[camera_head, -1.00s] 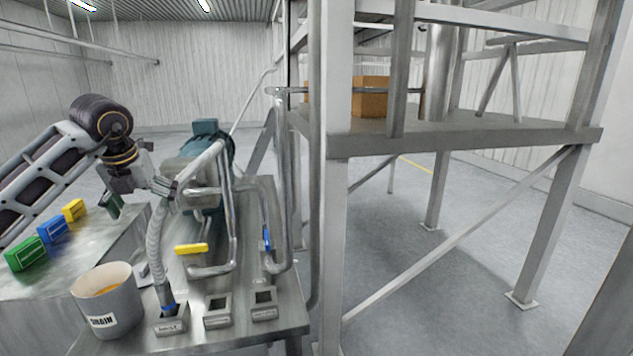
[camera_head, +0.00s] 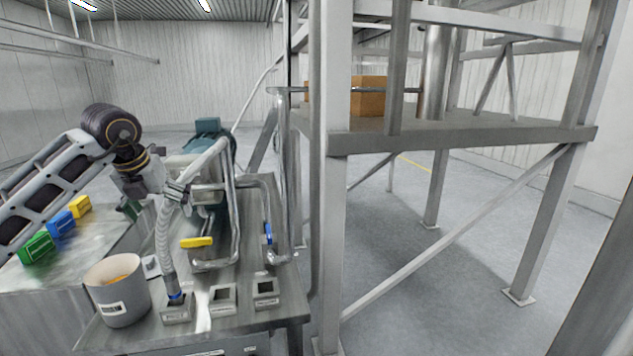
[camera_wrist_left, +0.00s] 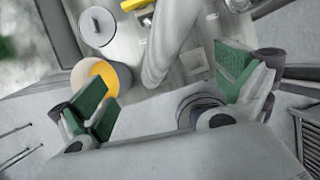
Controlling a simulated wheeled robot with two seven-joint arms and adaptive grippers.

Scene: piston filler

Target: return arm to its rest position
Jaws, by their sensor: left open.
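My left arm (camera_head: 70,165) reaches in from the left in the head view. Its gripper (camera_head: 133,207) points down above the steel bench, behind the bucket and left of the grey hose. In the left wrist view, the green-padded fingers of the gripper (camera_wrist_left: 165,92) stand wide apart, with nothing held between them. The grey hose (camera_head: 166,240) hangs down to a socket at the bench front and passes beyond the fingers in the wrist view (camera_wrist_left: 168,40). I cannot tell how close the gripper is to the hose. My right gripper is not in view.
A bucket (camera_head: 118,297) with yellow-orange contents stands at the bench front. Green (camera_head: 37,248), blue (camera_head: 60,224) and yellow (camera_head: 80,207) blocks sit to the left. Pipes with a yellow handle (camera_head: 197,242) crowd the bench. A steel frame (camera_head: 335,200) rises at right.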

